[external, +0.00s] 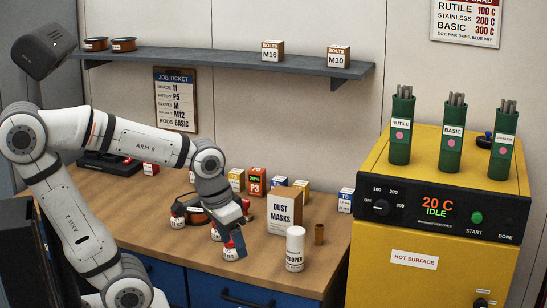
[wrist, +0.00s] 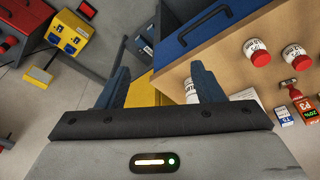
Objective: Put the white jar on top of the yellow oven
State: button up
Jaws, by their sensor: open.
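The white jar (external: 295,250), a tall cylinder with a dark-lettered label, stands upright on the front of the wooden bench. A white shape partly hidden behind the right finger in the wrist view (wrist: 190,87) may be this jar; I cannot tell for sure. The yellow oven (external: 375,270) stands at the right, its top bearing several green rod holders. My gripper (external: 240,226) is open and empty, left of the jar and apart from it, near the bench's front edge. In the wrist view its two fingers (wrist: 160,70) are spread wide with nothing held between them.
Small red-and-white jars (external: 230,252) sit close to my gripper. A shelf (external: 220,63) hangs above.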

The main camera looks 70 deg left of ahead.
jog(key=shift+s+d+f+m, duration=0.25)
jog(key=shift+s+d+m, duration=0.45)
jog(key=shift+m, duration=0.4)
jog(key=shift+c, duration=0.3)
jog(key=shift+w, duration=0.1)
